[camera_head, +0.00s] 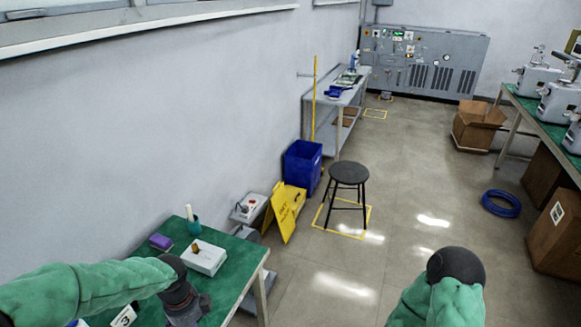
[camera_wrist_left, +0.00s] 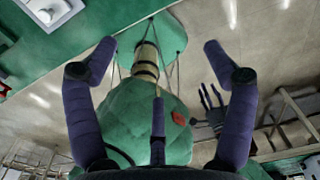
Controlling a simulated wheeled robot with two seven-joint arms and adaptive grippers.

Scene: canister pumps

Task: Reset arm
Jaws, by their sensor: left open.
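My left arm comes in from the left in a green sleeve. My left gripper (camera_head: 190,312) is over the green-topped table (camera_head: 228,262) at the lower left, and its lower part is cut off by the picture edge.
Beyond are a yellow floor sign (camera_head: 284,212), a blue bin (camera_head: 302,166) and a black stool (camera_head: 349,174). A blue coil (camera_head: 501,204) lies right. Middle floor is clear.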

